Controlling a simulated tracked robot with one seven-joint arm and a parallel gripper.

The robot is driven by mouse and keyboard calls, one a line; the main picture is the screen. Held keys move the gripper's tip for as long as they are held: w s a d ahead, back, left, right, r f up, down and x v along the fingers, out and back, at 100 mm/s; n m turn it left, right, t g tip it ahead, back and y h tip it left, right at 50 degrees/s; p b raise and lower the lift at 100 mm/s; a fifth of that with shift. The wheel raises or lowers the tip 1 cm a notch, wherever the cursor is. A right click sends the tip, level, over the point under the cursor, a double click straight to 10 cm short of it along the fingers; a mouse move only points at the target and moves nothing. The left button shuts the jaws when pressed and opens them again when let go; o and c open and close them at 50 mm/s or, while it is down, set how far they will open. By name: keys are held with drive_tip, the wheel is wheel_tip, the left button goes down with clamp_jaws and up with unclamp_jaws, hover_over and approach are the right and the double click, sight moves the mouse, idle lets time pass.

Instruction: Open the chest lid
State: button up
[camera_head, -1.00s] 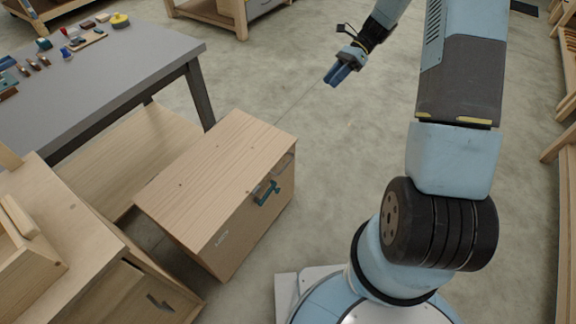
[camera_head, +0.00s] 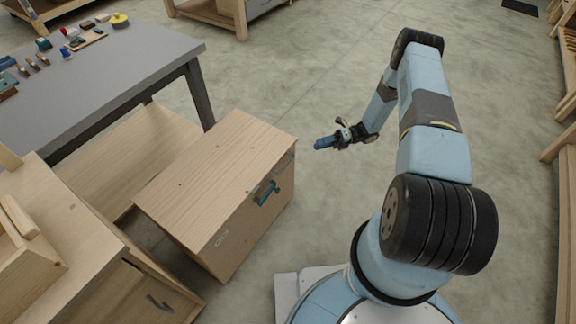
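The wooden chest (camera_head: 217,170) stands on the floor left of my base. Its flat light-wood lid is down.
A grey-topped table (camera_head: 110,75) with several small tools stands behind and left of the chest. A wooden cabinet (camera_head: 70,230) stands close to the chest's left, with a wooden box on top. Shelving lines the right edge. The concrete floor (camera_head: 300,70) beyond the chest is clear.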

sight(287, 164)
drive_tip(key=s+a+f+m+t+y, duration=0.1)
drive_tip(key=s+f+m+t+y, duration=0.2)
drive_tip(key=f, duration=0.5)
drive_tip(key=shift+m+g+h, duration=0.5)
drive_tip(key=shift+g, duration=0.1)
drive_tip(key=a, duration=0.4)
drive_tip(key=s+a+r, duration=0.1)
drive_tip(key=a, duration=0.4)
drive_tip(key=s+a, duration=0.1)
drive_tip(key=a, duration=0.3)
drive_tip(key=shift+a+r, duration=0.25)
drive_tip(key=shift+r, duration=0.15)
clamp_jaws()
